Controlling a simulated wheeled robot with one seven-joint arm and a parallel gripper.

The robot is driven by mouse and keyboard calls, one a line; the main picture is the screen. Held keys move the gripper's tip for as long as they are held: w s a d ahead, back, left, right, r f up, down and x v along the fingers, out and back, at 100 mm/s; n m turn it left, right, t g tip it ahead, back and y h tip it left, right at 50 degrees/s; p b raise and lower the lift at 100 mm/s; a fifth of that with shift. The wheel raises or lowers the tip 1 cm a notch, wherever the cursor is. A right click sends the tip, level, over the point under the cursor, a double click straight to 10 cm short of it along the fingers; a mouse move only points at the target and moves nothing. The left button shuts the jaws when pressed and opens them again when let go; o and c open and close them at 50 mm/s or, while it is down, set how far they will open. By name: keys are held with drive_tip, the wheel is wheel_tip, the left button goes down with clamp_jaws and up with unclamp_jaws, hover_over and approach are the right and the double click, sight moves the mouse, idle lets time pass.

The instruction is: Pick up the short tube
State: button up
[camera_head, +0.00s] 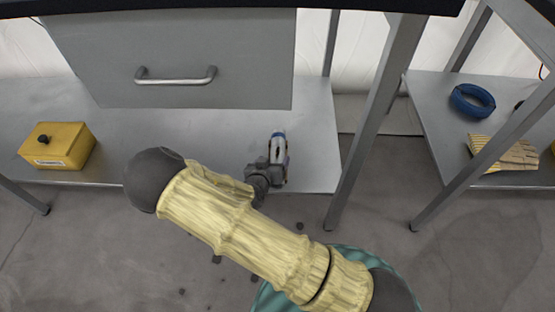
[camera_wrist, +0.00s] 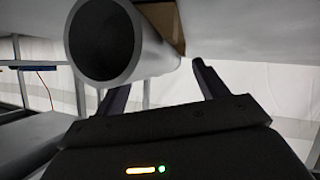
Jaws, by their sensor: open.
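A pale grey tube (camera_wrist: 151,58) shows close up at the top left of the wrist view. Its round dark end (camera_wrist: 101,38) faces the camera. My gripper (camera_wrist: 160,83) is open, with one dark finger on each side of the picture's middle. The tube's near end lies above the left finger in the picture, and nothing shows held between the fingers. Whether a finger touches the tube cannot be told. In the head view my arm reaches over the lower shelf (camera_head: 315,150), and I cannot make out the tube there.
A brown block-like thing (camera_wrist: 165,22) is right beside the tube. A grey drawer (camera_head: 200,50) hangs above the shelf. A yellow box (camera_head: 58,146) stands at the shelf's left. Metal table legs (camera_head: 370,115) rise at right. Another shelf holds a blue ring (camera_head: 472,99) and yellow gloves (camera_head: 500,153).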

sight(275, 157)
drive_tip(key=b+x, duration=0.1)
drive_tip(key=x, duration=0.2)
drive_tip(key=shift+w+d+b, duration=0.1)
drive_tip(key=shift+w+b, duration=0.05)
drive_tip(key=shift+b, duration=0.15)
drive_tip(key=shift+r, duration=0.1)
drive_tip(key=shift+c, duration=0.2)
drive_tip(key=c, duration=1.3)
drive_tip(key=shift+o, duration=0.2)
drive_tip(key=shift+r, duration=0.15)
drive_tip(key=shift+r+p, duration=0.35)
drive_tip(key=shift+p, duration=0.05)
drive_tip(key=shift+c, duration=0.6)
wheel_tip(275, 157, up, 9)
drive_tip(key=p, duration=0.5)
drive_tip(key=shift+p, duration=0.35)
